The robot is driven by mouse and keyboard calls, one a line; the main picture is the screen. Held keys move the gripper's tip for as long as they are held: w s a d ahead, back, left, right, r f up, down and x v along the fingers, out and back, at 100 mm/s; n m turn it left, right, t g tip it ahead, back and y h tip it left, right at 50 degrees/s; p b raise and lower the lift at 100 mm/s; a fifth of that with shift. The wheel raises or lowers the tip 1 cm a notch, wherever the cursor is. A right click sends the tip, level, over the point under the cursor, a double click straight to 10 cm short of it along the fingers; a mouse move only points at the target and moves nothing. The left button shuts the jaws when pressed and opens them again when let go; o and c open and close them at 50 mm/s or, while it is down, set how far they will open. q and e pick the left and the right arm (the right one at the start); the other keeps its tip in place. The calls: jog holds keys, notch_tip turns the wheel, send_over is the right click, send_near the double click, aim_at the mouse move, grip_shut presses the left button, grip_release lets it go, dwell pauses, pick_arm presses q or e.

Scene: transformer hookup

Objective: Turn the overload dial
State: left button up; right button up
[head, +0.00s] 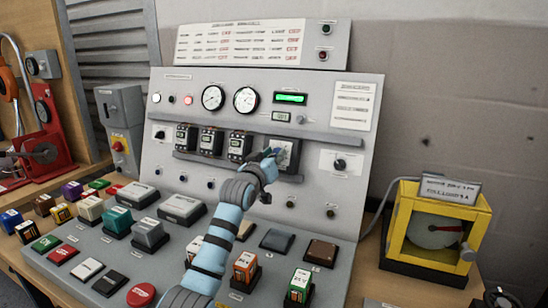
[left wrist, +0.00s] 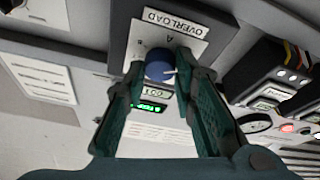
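The overload dial is a round blue knob (left wrist: 160,68) with a pale pointer mark, on a white plate lettered OVERLOAD, seen upside down in the left wrist view. The plate sits on a dark block (head: 284,154) on the upright panel in the head view. My left gripper (left wrist: 170,74) is open, with one finger on each side of the knob. The left-hand finger in that view is close to the knob; a gap shows at the other. Contact cannot be told. In the head view my left gripper (head: 271,155) covers the dial. My right gripper is not in view.
Black breaker-like modules (head: 212,142) stand left of the dial block. A green-lit display (head: 290,98) is above it, and a black knob (head: 340,164) is to its right. Several coloured blocks and buttons cover the sloping desk. A yellow-framed gauge (head: 437,232) stands at right.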

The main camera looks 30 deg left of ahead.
pick_arm(q)
grip_shut()
